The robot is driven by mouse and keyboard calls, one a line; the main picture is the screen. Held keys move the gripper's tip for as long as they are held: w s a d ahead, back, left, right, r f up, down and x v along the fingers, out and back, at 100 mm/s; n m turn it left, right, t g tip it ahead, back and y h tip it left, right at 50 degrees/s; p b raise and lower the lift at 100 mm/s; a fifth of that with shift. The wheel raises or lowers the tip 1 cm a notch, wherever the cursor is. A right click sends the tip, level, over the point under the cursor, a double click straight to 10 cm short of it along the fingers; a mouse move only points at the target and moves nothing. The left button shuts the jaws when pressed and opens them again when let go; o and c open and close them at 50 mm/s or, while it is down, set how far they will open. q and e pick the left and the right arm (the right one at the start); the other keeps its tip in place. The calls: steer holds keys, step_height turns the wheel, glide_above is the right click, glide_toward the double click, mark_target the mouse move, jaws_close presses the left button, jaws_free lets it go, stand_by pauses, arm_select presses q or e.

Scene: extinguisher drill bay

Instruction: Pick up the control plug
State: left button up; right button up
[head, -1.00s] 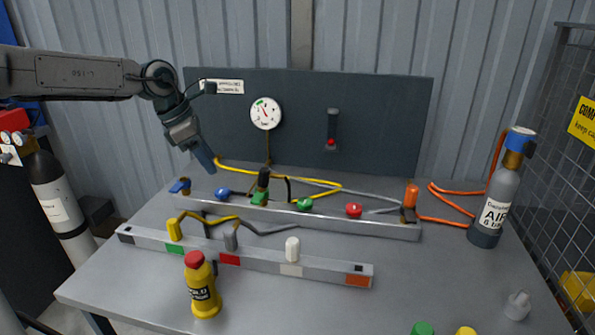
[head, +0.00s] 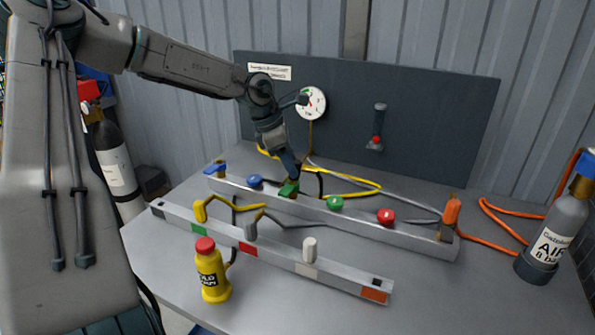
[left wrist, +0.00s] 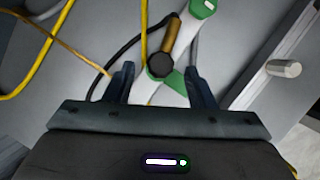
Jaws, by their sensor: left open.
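A brass plug with a black round end (left wrist: 160,65) and a black cable stands in a green block on the back rail. I take it to be the control plug. In the left wrist view it lies between the two dark fingers of my left gripper (left wrist: 158,80), which are apart. I cannot tell whether either finger touches it. In the head view my left gripper (head: 289,172) points down over the green block (head: 288,189) and hides most of the plug. My right gripper is not in view.
The back rail (head: 400,232) also carries blue, green and red knobs and an orange plug (head: 452,211). The front rail (head: 330,282) holds yellow, grey and white plugs. A yellow bottle (head: 211,275) stands before it. A grey cylinder (head: 553,240) stands at right; hoses lie behind.

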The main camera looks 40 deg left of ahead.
arm_select(q)
steer(key=x, duration=0.3)
steer(key=shift+w+f, duration=0.1)
steer(key=shift+f, duration=0.1)
steer(key=shift+w+d+f, duration=0.1)
steer(key=shift+f, duration=0.15)
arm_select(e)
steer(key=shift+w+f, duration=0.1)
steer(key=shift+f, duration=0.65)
arm_select(q)
jaws_close()
steer(key=shift+r, duration=0.1)
